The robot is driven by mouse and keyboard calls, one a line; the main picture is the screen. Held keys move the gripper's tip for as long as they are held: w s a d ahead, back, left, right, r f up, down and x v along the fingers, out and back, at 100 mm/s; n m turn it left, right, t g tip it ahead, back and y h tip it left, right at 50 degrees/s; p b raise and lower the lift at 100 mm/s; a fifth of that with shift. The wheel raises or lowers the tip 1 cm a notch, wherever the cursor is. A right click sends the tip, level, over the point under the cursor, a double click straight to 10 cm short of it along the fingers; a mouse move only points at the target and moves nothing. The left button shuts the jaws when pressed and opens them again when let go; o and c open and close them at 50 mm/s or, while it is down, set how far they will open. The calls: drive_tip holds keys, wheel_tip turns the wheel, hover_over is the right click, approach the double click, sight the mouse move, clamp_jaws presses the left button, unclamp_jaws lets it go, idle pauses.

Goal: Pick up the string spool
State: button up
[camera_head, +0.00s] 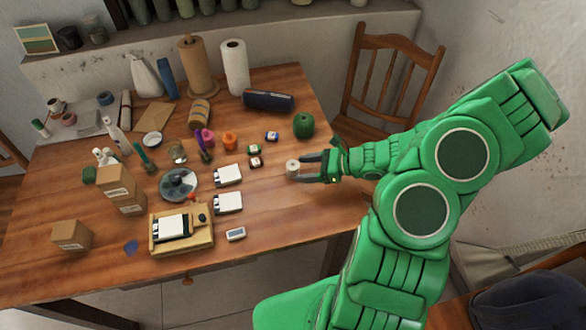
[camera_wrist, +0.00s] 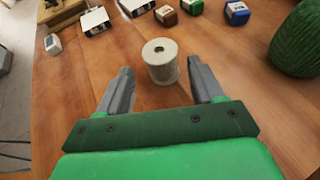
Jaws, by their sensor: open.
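A small off-white string spool (camera_head: 292,168) stands upright near the right side of the wooden table. In the wrist view the spool (camera_wrist: 161,64) shows its top with a dark centre hole. My gripper (camera_head: 303,168) reaches in from the right at the spool. In the wrist view my gripper (camera_wrist: 160,84) is open, with one finger to the left of the spool and one to the right. The spool lies just ahead of and partly between the fingertips, closer to the right finger. I cannot tell whether that finger touches it.
A green ball of twine (camera_head: 304,125) sits behind my gripper, and to the right in the wrist view. A wooden chair (camera_head: 386,75) stands beyond the table. Bare wood (camera_head: 285,215) lies in front.

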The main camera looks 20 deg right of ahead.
sight(294, 169)
drive_tip(key=shift+x, duration=2.2)
drive_tip(key=shift+w+d+f, duration=0.1)
drive_tip(key=shift+w, duration=0.05)
drive_tip(key=c, duration=1.1)
drive_tip(key=shift+o, duration=0.2)
